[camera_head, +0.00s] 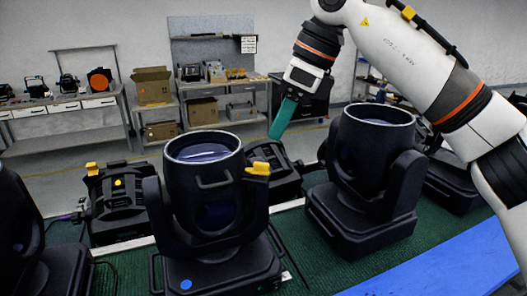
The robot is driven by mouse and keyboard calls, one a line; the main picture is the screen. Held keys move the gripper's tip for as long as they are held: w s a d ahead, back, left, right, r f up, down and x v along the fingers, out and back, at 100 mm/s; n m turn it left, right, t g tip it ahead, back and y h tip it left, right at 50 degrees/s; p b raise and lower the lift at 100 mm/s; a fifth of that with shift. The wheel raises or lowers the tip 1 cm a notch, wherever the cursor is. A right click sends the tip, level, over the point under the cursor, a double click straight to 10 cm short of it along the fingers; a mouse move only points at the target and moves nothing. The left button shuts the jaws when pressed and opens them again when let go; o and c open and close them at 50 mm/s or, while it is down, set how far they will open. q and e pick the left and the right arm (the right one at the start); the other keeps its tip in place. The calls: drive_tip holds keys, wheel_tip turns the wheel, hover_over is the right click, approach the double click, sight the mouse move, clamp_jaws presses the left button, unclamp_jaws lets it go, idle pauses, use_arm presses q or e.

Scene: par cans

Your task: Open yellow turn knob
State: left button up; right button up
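A yellow turn knob (258,168) sits on the upper right side of the black par can (205,175) in the middle. The can stands upright in its yoke, its round lens opening facing up. My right gripper (282,118) comes down from the upper right with teal fingers. It hangs above and to the right of the knob, apart from it in the picture. The fingers overlap edge-on, so their opening is hidden. Nothing shows held in them. My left gripper is out of view.
Another par can (375,135) stands to the right, below my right arm. More black fixtures stand at the left, one with yellow parts (91,168). The green bench top (315,262) has a blue strip (440,268) at front right. Shelves with boxes (152,85) stand behind.

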sight(261, 163)
drive_tip(key=x, duration=0.4)
drive_tip(key=p+x, duration=0.1)
drive_tip(key=x, duration=0.1)
drive_tip(key=shift+w+a+f, duration=0.2)
drive_tip(key=shift+w, duration=0.1)
drive_tip(key=shift+s+a+f, duration=0.1)
drive_tip(key=shift+a+f, duration=0.1)
drive_tip(key=shift+f, duration=0.45)
clamp_jaws()
